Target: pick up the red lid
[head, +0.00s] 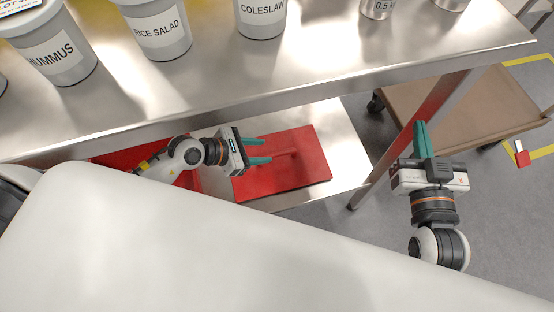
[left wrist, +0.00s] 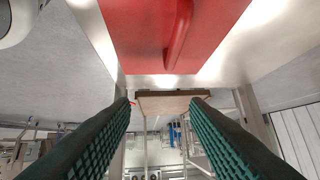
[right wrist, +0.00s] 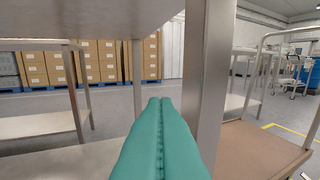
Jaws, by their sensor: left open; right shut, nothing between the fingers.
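The red lid (head: 308,168) is flat with a raised bar handle and rests on the metal lower shelf under the counter. In the left wrist view the lid (left wrist: 215,25) and its handle (left wrist: 180,32) fill the upper middle. My left gripper (head: 268,151) is open and empty, its green fingers over the lid in the head view. In the left wrist view the handle stands above the gap between the fingertips (left wrist: 160,103), with no contact visible. My right gripper (head: 421,127) is shut and empty, away to the right beyond the table leg.
More red surface (head: 112,157) shows left of my arm; I cannot tell whether it is a separate piece. The steel counter (head: 310,60) above holds labelled tubs (head: 160,30). A table leg (right wrist: 208,80) stands close to my right gripper. A brown cart (head: 455,100) stands to the right.

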